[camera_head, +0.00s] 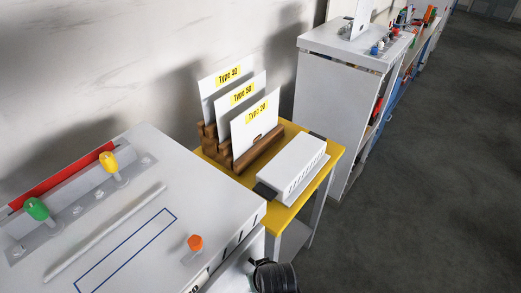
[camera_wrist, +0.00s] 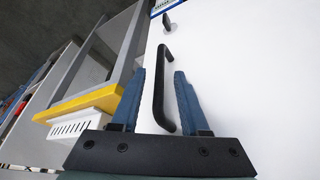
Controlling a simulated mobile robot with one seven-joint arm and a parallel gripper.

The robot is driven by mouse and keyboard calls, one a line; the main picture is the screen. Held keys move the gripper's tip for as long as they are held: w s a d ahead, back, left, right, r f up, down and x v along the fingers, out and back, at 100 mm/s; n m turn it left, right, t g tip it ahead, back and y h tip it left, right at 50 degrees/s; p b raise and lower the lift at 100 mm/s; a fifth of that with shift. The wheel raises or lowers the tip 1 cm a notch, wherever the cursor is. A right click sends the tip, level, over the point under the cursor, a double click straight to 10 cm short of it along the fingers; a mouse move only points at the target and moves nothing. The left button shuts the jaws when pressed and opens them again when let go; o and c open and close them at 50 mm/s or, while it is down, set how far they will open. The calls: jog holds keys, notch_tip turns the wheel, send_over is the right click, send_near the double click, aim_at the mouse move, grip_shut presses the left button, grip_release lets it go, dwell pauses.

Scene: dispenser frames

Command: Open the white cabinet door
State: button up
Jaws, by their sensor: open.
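The white cabinet door (camera_wrist: 255,100) fills the right of the wrist view as a flat, plain white panel. Its black bar handle (camera_wrist: 158,85) runs lengthwise up the picture. My gripper (camera_wrist: 160,75) is open, with one blue finger on each side of the handle. I cannot tell whether either finger touches it. A small black latch or knob (camera_wrist: 168,23) sits on the door beyond the handle. In the head view, the white cabinet (camera_head: 120,215) at lower left shows mainly its top; its door and handle are not visible there.
A yellow-topped table (camera_head: 325,180) beside the cabinet carries a white slotted box (camera_head: 293,168) and a wooden rack with type-labelled boards (camera_head: 255,130). Another grey-white cabinet (camera_head: 330,95) stands beyond. Dark floor (camera_head: 430,190) is open at the right.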

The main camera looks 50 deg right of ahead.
jog(key=shift+x, duration=0.85)
grip_shut()
dwell(0.9)
